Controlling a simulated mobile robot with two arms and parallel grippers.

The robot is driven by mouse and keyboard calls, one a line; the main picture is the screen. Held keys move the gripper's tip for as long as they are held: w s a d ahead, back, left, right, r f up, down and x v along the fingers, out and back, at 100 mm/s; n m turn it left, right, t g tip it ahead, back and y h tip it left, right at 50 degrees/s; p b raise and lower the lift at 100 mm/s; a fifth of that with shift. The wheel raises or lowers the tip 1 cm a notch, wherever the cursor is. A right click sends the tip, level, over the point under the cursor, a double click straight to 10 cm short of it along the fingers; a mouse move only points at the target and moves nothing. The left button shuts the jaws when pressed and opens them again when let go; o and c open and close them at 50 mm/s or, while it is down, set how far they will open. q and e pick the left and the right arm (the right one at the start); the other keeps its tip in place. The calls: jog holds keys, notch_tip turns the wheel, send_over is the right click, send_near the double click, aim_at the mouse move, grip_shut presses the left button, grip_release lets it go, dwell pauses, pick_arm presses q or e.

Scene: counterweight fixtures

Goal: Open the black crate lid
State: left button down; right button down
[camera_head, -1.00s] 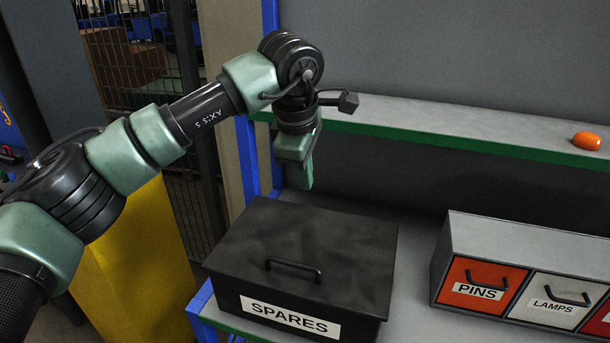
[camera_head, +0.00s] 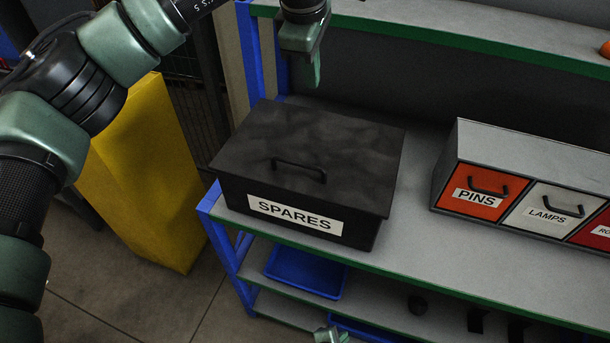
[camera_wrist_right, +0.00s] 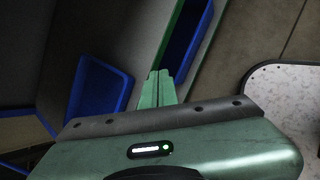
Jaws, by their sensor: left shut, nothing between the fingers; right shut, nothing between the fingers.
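The black crate labelled SPARES (camera_head: 292,214) stands on the grey bench top at its left end. Its black lid (camera_head: 340,145) is closed flat on it, with a black bar handle (camera_head: 299,168) near the front edge. My left gripper (camera_head: 316,74) is shut and empty, pointing down above and behind the crate's back edge, apart from the lid. My right gripper (camera_head: 330,335) just shows at the bottom edge of the head view, low in front of the bench. In the right wrist view its fingers (camera_wrist_right: 157,88) are shut with nothing between them.
A drawer unit with PINS (camera_head: 480,194) and LAMPS (camera_head: 547,215) drawers stands right of the crate. A green-edged shelf (camera_head: 450,38) runs above the bench. Blue trays (camera_head: 305,272) lie on the lower shelf. A yellow block (camera_head: 140,180) stands at the left. Bench between crate and drawers is clear.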

jog(key=w+a+r+n+t+h, duration=0.1)
jog(key=w+a+r+t, duration=0.15)
jog(key=r, duration=0.45)
jog(key=w+a+r+n+t, duration=0.1)
jog(key=w+a+r+n, duration=0.1)
jog(key=w+r, duration=0.35)
jog(key=w+a+r+n+t+h, duration=0.1)
jog(key=a+r+t, duration=0.15)
jog(key=r, duration=0.65)
jog(key=n+t+y, duration=0.2)
jog(key=n+t, duration=0.2)
jog(key=n, duration=0.5)
send_near(305, 186)
jog(key=r, duration=0.2)
jog(key=shift+m, duration=0.3)
jog(key=x, duration=1)
jog(key=shift+f, duration=0.15)
pick_arm(q)
jog(key=shift+s, duration=0.1)
pick_arm(e)
jog(key=shift+w+r, duration=0.15)
jog(key=shift+r, duration=0.65)
pick_arm(q)
jog(key=c, duration=1.5)
grip_release()
jog(key=shift+r, duration=0.15)
